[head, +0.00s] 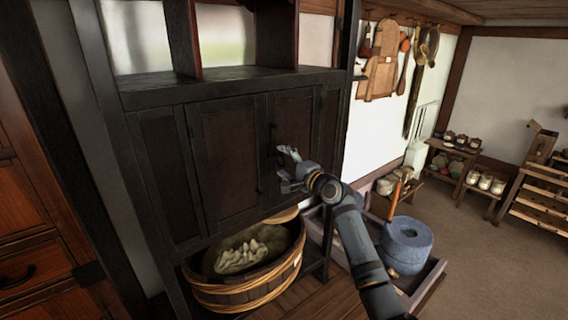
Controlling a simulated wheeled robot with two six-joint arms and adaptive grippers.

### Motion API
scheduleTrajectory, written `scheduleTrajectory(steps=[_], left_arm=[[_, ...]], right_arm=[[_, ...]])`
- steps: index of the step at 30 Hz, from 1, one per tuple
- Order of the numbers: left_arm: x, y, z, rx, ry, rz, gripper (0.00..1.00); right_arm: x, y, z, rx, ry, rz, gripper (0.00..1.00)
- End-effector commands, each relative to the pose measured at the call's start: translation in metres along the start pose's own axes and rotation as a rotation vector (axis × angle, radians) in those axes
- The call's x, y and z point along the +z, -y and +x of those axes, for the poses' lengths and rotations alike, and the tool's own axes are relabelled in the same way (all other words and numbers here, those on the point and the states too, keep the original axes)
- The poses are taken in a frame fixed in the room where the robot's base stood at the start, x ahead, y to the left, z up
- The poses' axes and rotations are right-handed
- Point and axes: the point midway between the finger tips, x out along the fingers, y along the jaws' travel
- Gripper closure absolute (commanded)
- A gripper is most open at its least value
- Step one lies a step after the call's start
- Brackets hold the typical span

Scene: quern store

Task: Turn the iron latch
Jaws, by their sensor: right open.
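A dark wooden cabinet (227,160) with panelled doors stands at the left centre of the head view. A small dark fitting, which looks like the iron latch (272,132), shows faintly near the seam between its doors; its exact shape and angle are hard to tell. My right gripper (284,168) is open and empty in front of the doors, a little below the fitting. I cannot tell if it touches the door. My left gripper is out of view.
A wooden tub (246,285) with pale contents sits below the cabinet. A blue-grey quern stone (406,245) stands in a low tray at the right. A brown drawer chest (30,215) stands at far left. Open floor (490,265) lies at the right.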

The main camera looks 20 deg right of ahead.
Motion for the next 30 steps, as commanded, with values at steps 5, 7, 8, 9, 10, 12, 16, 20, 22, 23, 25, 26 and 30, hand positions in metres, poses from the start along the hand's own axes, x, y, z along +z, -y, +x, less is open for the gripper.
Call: scheduleTrajectory(steps=[5,7,8,9,10,12,16,20,22,23,25,26,30], left_arm=[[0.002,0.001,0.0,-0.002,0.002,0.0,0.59],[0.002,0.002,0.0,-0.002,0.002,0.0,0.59],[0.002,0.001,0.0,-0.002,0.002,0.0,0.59],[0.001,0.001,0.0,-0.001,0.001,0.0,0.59],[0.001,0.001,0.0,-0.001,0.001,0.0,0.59],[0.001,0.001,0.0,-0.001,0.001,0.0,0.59],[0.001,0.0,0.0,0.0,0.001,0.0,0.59],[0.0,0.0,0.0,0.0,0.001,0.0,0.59],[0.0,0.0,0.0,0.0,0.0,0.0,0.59],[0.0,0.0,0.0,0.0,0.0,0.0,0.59],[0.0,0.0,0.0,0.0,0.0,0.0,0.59],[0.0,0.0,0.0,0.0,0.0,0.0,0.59],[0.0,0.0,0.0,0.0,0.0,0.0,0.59]], right_arm=[[0.0,0.0,-0.001,0.0,0.0,-0.001,0.28],[-0.001,0.0,-0.005,0.0,-0.001,-0.003,0.28],[-0.001,-0.001,-0.009,0.0,-0.001,-0.002,0.28],[-0.001,-0.001,-0.015,0.001,-0.002,-0.004,0.28],[-0.001,-0.001,-0.021,0.001,-0.001,-0.005,0.28],[-0.001,-0.002,-0.038,0.003,-0.002,-0.006,0.28],[-0.001,-0.002,-0.072,0.004,-0.001,-0.008,0.28],[0.0,-0.002,-0.1,0.005,0.001,-0.008,0.28],[-0.001,-0.001,-0.109,0.003,-0.002,-0.006,0.28],[-0.001,-0.001,-0.112,0.003,-0.002,-0.005,0.28],[-0.001,-0.001,-0.117,0.002,-0.001,-0.003,0.28],[-0.001,-0.001,-0.118,0.002,0.0,-0.002,0.28],[0.0,0.0,-0.12,0.0,0.0,0.0,0.28]])
